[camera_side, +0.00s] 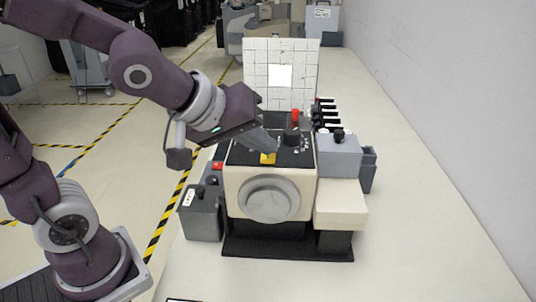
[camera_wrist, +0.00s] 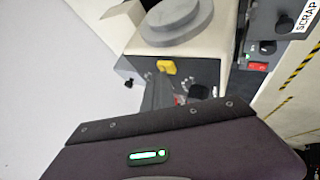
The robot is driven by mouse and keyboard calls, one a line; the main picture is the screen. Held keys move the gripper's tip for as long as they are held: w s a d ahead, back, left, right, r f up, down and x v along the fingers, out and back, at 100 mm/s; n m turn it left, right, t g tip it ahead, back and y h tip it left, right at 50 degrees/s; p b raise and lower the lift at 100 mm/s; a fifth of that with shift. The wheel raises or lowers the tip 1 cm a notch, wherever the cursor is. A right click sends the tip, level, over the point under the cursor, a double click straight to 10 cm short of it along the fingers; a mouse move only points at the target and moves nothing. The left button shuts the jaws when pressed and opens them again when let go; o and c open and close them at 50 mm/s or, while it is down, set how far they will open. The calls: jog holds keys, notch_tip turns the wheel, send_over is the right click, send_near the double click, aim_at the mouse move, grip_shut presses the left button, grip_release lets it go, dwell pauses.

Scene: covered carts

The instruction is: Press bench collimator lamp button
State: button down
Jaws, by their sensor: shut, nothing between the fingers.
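The bench collimator (camera_side: 230,185) is a cream box with a round grey front and a dark top panel. On that panel, near the front edge, is a yellow button (camera_side: 268,158); it also shows in the wrist view (camera_wrist: 167,67). A black knob (camera_side: 292,138) stands behind and to the right of the button. My gripper (camera_side: 272,149) is shut and empty, pointing down at the panel, with its tips just behind the yellow button. In the wrist view the fingers (camera_wrist: 160,88) end close beside the button. I cannot tell whether they touch it.
A red-topped lever (camera_side: 295,116) rises behind the knob. A white gridded board (camera_side: 258,75) with a bright square stands at the back. The bench (camera_side: 400,200) is clear at right.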

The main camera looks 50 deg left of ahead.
jog(key=shift+r, duration=0.65)
jog(key=shift+r, duration=2.55)
notch_tip(320, 180, up, 7)
send_over(263, 158)
jog(key=shift+d, duration=0.1)
